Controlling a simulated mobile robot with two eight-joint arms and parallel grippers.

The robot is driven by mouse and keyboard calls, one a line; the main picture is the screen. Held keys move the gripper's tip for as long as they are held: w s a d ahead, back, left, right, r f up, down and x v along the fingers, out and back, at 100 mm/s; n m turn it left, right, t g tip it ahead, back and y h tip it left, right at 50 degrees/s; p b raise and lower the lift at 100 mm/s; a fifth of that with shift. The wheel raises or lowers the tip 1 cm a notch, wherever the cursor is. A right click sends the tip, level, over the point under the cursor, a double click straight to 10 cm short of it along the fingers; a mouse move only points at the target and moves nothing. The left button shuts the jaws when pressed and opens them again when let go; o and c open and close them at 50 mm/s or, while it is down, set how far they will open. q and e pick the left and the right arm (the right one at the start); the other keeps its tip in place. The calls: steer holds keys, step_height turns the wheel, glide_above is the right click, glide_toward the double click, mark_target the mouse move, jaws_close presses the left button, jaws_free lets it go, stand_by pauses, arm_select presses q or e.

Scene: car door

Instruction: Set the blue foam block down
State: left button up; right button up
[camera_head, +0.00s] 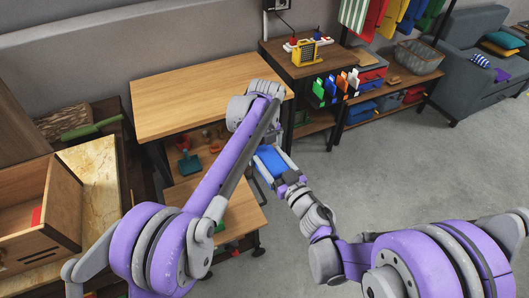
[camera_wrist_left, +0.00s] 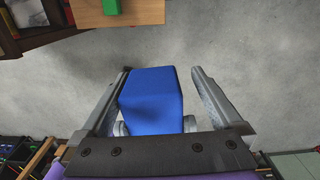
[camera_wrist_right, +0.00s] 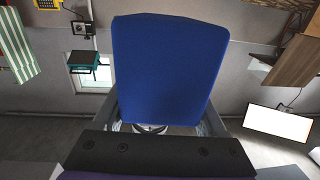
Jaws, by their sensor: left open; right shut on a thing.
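The blue foam block (camera_head: 271,160) is in the air near the middle of the head view. My right gripper (camera_head: 283,174) is shut on it; in the right wrist view the block (camera_wrist_right: 168,68) stands up large between the fingers, which it partly hides. In the left wrist view the block (camera_wrist_left: 152,98) also lies between the fingers of my left gripper (camera_wrist_left: 161,76). That gripper is open, with a clear gap on the right side and little or none on the left. In the head view the left fingers are hard to make out.
A wooden table (camera_head: 200,95) stands behind my left arm. A lower wooden top (camera_head: 240,213) is below, with a green item (camera_wrist_left: 112,7) on it in the left wrist view. A shelf with colored bins (camera_head: 365,105) stands at the back right. The grey floor (camera_head: 400,165) is clear on the right.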

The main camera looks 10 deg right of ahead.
arm_select(q)
steer(key=shift+c, duration=0.3)
steer(key=shift+d, duration=0.1)
steer(key=c, duration=1.2)
arm_select(e)
steer(key=shift+a, duration=0.1)
steer(key=o, duration=1.3)
